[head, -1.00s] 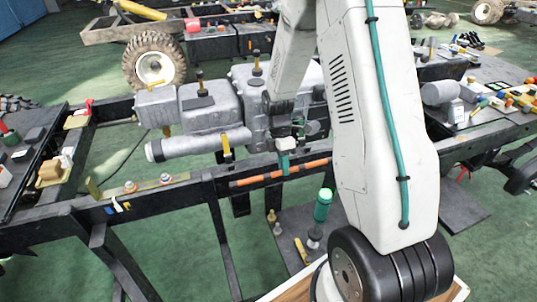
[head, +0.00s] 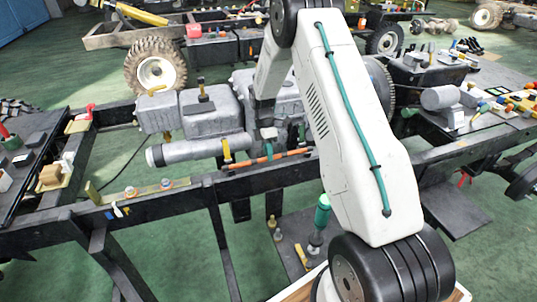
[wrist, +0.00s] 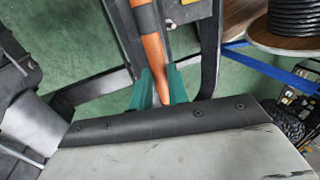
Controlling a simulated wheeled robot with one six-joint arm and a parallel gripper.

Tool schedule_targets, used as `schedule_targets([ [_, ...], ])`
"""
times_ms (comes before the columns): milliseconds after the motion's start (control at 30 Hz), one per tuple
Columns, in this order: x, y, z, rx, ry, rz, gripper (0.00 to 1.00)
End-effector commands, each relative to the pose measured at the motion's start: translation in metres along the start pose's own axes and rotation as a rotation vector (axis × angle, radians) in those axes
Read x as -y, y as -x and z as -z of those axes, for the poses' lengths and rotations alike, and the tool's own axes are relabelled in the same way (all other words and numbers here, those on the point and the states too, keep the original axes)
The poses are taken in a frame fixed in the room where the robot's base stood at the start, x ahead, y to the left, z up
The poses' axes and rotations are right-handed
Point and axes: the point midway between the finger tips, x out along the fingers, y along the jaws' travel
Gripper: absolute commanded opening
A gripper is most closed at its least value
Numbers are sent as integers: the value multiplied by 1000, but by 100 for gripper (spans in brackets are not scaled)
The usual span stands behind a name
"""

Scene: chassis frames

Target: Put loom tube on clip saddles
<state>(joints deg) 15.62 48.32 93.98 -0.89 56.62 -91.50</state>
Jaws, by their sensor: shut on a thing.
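The loom tube (head: 262,160) is a thin orange rod with dark bands. It is held roughly level, between the grey engine parts and the near chassis rail in the head view. My gripper (head: 270,146) is shut on it near its middle; the fingers are small and partly hidden there. In the wrist view, the teal fingers of my gripper (wrist: 158,88) close on both sides of the orange tube (wrist: 154,52), which runs upward with a dark band near the top. I cannot clearly make out the clip saddles; whether the tube touches anything is unclear.
The black chassis rail (head: 285,176) crosses the view in front of the tube. A grey cylinder (head: 195,149) with a yellow clamp lies close to its left end. A green-handled tool (head: 322,212) stands below the rail. A brass bracket (head: 137,191) sits at left.

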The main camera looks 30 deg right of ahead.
Motion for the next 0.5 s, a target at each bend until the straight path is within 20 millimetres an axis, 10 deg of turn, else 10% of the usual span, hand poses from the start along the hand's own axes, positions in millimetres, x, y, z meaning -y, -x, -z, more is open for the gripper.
schedule_targets([
  [400, -3, -9, 0, 0, 0, -1, 0],
  [433, -3, -8, 0, 0, 0, -2, 25],
  [500, -3, -8, 0, 0, 0, -2, 39],
])
